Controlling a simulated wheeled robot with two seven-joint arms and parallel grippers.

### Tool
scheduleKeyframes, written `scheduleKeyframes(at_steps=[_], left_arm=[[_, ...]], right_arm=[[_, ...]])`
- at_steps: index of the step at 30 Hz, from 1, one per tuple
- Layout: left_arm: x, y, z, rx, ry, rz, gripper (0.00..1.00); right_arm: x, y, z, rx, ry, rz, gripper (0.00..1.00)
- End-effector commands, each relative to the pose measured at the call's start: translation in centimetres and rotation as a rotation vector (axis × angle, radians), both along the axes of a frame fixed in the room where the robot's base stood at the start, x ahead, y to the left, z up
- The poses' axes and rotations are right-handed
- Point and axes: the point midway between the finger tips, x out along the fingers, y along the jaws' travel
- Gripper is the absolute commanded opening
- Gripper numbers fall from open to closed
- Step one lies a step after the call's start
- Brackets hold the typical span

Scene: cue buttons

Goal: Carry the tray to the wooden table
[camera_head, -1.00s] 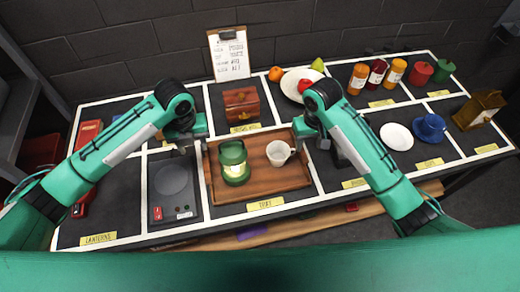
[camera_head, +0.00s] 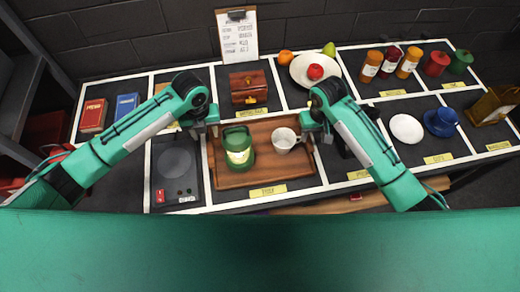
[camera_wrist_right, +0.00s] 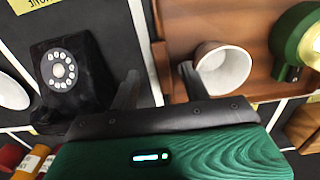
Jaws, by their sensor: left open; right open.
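The brown wooden tray (camera_head: 235,180) lies flat on the dark counter. It carries a green lantern (camera_head: 238,148) and a white cup (camera_head: 284,140). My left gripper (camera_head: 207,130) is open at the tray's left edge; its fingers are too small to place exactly. My right gripper (camera_head: 316,132) is open at the tray's right edge. In the right wrist view, the right gripper (camera_wrist_right: 160,85) has its fingers on either side of the tray's side wall (camera_wrist_right: 162,45). I cannot tell whether they touch it. I cannot make out a wooden table for certain.
A black telephone (camera_wrist_right: 65,75) stands close to the right of the tray. A hot plate (camera_head: 175,170) sits to its left, a wooden chest (camera_head: 248,88) behind it. A wooden surface (camera_head: 335,206) shows below the counter's front edge. Plates, jars and books fill other cells.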

Motion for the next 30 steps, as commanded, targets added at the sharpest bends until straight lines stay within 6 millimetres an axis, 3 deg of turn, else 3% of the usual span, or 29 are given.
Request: scheduleKeyframes(at_steps=[6, 12, 25, 26, 30], left_arm=[[-0.1, -0.1, -4.2, 0.001, 0.002, 0.001, 0.47], [0.0, 0.0, -6.7, 0.0, 0.0, 0.0, 0.47], [0.0, 0.0, -7.6, 0.0, -0.001, 0.0, 0.47], [0.0, 0.0, -7.6, 0.0, -0.001, 0.0, 0.45], [0.0, 0.0, -7.6, 0.0, -0.001, 0.0, 0.18]], right_arm=[[-0.1, 0.0, -4.2, -0.001, 0.003, 0.0, 0.47], [0.0, 0.0, -6.7, 0.0, 0.001, -0.001, 0.47], [0.0, 0.0, -7.6, 0.0, -0.001, 0.0, 0.47], [0.0, 0.0, -7.6, 0.0, -0.001, 0.0, 0.45], [0.0, 0.0, -7.6, 0.0, -0.001, 0.0, 0.18]])
